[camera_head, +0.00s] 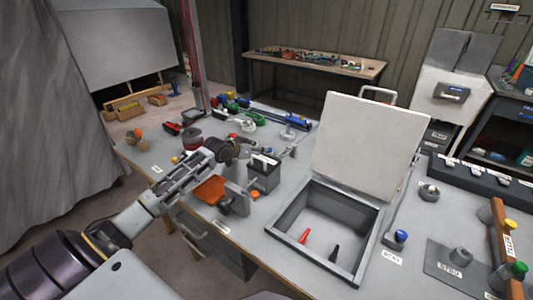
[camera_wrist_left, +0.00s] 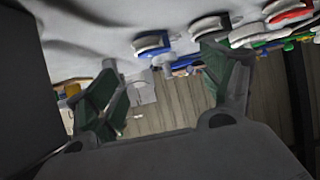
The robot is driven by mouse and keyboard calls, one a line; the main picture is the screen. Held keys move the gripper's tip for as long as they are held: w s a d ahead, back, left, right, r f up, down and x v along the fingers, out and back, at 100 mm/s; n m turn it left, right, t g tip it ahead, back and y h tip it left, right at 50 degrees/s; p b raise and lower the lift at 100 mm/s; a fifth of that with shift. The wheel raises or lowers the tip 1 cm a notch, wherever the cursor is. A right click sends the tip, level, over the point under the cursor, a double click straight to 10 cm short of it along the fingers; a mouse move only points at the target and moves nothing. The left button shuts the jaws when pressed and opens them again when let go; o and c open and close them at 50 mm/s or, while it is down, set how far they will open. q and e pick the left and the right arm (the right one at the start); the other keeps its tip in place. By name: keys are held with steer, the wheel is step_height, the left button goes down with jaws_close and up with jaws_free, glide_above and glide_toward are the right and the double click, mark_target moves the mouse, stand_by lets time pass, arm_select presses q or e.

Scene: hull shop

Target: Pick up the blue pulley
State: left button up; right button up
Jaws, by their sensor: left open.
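My left gripper (camera_head: 243,149) reaches in from the left over the table, above the back of a grey box. In the left wrist view its two green-padded fingers (camera_wrist_left: 165,82) are spread apart with nothing held between them. A blue pulley-like piece with a pale top (camera_wrist_left: 153,48) shows beyond and between the fingers in that tilted view. In the head view a blue piece (camera_head: 298,121) lies among coloured hardware behind the gripper; I cannot tell for certain that it is the same one. My right gripper is not in view.
An open grey case (camera_head: 365,240) with its lid raised holds a red and a black piece. An orange tray (camera_head: 210,190) and a dark-grey box (camera_head: 264,176) stand close to my left arm. A small blue-topped part (camera_head: 401,236) stands right of the case.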

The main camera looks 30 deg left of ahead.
arm_select(q)
steer(key=shift+x, duration=0.9)
steer(key=shift+w+f, duration=0.2)
steer(key=shift+w, duration=0.15)
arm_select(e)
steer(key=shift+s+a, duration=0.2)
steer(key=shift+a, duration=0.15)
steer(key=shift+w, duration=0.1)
arm_select(q)
steer(key=shift+w+f, duration=0.1)
steer(key=shift+w, duration=0.1)
steer(key=shift+b+x, duration=0.4)
steer(key=shift+x, duration=0.85)
steer(key=shift+w+f, duration=0.15)
steer(key=shift+f, duration=0.15)
steer(key=shift+w+d+f, duration=0.1)
steer(key=shift+w+f, duration=0.05)
steer(key=shift+w, duration=0.1)
steer(key=shift+w+f, duration=0.25)
steer(key=shift+w, duration=0.2)
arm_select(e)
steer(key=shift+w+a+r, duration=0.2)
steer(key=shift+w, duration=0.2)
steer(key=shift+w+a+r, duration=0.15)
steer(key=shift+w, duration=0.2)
